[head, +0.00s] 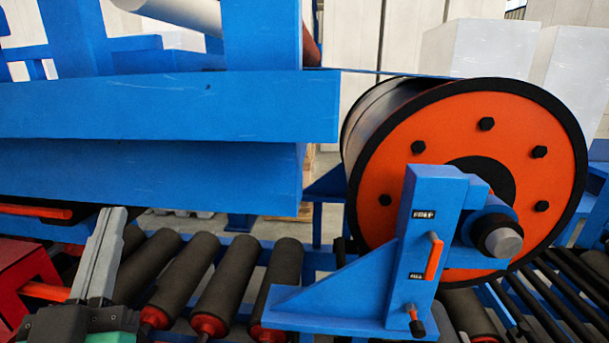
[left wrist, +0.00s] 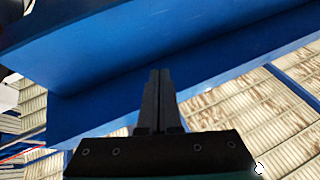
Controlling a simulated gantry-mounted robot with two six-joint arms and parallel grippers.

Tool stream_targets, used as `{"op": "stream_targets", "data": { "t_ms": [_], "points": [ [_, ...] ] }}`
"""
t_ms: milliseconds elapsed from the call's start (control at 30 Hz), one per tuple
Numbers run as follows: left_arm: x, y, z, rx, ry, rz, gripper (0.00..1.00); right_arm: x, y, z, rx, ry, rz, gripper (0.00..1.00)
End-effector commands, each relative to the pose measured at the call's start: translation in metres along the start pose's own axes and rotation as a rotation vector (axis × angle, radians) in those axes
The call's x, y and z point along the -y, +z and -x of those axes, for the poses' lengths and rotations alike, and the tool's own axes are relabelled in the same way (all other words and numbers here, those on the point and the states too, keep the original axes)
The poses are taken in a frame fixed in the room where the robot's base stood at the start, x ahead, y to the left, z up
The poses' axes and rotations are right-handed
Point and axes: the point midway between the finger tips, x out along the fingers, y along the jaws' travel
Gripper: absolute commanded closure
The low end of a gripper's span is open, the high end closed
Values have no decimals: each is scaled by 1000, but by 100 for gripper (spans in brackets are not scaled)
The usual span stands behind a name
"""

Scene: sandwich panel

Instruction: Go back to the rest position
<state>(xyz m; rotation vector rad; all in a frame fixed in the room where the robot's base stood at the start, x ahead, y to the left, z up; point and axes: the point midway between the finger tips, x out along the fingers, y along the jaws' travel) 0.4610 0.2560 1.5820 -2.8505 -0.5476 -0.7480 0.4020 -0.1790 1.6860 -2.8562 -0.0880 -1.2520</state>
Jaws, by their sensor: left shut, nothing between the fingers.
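My left gripper (head: 112,222) comes up from the lower left of the head view, over the roller conveyor and below the blue machine beams. Its grey fingers are shut together with nothing between them. In the left wrist view the closed fingers of the left gripper (left wrist: 160,80) point up toward the underside of a blue beam (left wrist: 120,40). Whether they touch the beam cannot be told. My right gripper is not in view.
A large orange reel (head: 400,150) sits on a blue stand (head: 425,250) with a small orange-red lever (head: 434,256). Blue beams (head: 150,105) span the upper left. Dark rollers (head: 230,275) run below. A red part (head: 25,280) is at the far left.

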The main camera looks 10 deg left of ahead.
Motion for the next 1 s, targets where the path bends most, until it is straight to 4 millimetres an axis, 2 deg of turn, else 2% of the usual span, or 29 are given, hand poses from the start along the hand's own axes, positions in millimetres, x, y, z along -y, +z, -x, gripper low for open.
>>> {"op": "stream_targets", "data": {
  "t_ms": [33,100,167,200,233,267,300,500,600,700,1000],
  "points": [
    [-2,-36,-4,-79,31,64,100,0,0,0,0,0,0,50],
    [-9,-81,-3,-179,97,150,100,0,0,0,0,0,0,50],
    [-18,-116,4,-261,173,223,100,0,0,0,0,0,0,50],
    [-28,-132,13,-302,247,275,100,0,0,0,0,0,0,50],
    [-38,-136,20,-314,307,310,100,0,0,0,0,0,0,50],
    [-44,-148,17,-322,343,327,100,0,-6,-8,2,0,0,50],
    [-41,-172,1,-317,332,320,100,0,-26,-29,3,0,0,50],
    [-38,-230,-34,-312,329,318,100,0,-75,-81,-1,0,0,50],
    [-37,-251,-47,-311,329,317,100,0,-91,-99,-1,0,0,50],
    [-36,-261,-52,-310,329,317,100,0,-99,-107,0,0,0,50],
    [-36,-258,-51,-310,328,317,100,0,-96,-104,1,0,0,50]
  ]
}}
